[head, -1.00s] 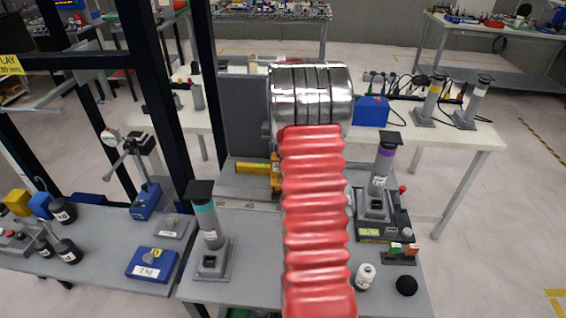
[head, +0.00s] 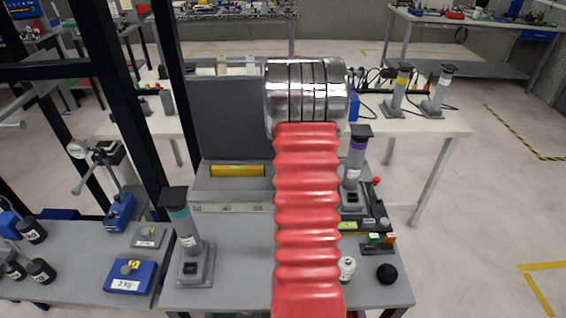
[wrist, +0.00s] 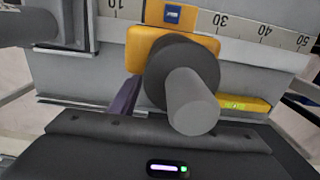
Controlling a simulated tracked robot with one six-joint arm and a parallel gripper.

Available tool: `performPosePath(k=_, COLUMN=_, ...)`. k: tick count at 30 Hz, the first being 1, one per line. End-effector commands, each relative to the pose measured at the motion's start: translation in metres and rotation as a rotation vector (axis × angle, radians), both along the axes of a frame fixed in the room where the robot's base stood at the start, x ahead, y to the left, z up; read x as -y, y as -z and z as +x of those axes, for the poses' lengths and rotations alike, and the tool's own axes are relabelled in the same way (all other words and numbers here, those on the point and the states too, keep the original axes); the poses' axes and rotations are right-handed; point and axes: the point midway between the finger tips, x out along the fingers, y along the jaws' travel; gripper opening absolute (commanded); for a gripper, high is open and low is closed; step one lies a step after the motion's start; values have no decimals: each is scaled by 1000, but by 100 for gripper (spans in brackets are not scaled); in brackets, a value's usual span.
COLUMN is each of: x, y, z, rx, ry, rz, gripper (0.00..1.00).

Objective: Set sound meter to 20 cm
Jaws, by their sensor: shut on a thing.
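The sound meter (wrist: 160,44) is a yellow-orange block with a blue label and a dark round part, from which a grey cylinder points towards the wrist camera. It sits on a rail along the ruler (wrist: 262,30), between the 10 and 30 marks, covering the scale there. My gripper (wrist: 155,105) is shut on the sound meter; its fingertips are mostly hidden. In the head view my red-sleeved arm covers the meter and the gripper; the ruler (head: 230,208) shows its higher numbers to the left of the arm.
Teal-banded (head: 186,232) and purple-banded (head: 354,168) posts stand left and right of my arm. A white bottle (head: 346,268) and black ball (head: 387,273) are at the front right.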

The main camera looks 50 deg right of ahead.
Motion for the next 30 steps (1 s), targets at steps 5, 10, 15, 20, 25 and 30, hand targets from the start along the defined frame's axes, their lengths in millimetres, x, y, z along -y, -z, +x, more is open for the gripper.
performPosePath(k=5, x=0, y=-1, z=1, rx=3, ry=-1, rz=-2, gripper=47)
performPosePath(k=10, x=0, y=-1, z=1, rx=1, ry=-1, rz=-2, gripper=54)
performPosePath(k=15, x=0, y=-1, z=1, rx=1, ry=-1, rz=-1, gripper=54)
performPosePath(k=20, x=0, y=-6, z=1, rx=1, ry=-1, rz=-2, gripper=54)
performPosePath(k=25, x=0, y=-26, z=1, rx=2, ry=-1, rz=-3, gripper=54)
performPosePath(k=30, x=0, y=-55, z=2, rx=3, ry=-1, rz=-4, gripper=54)
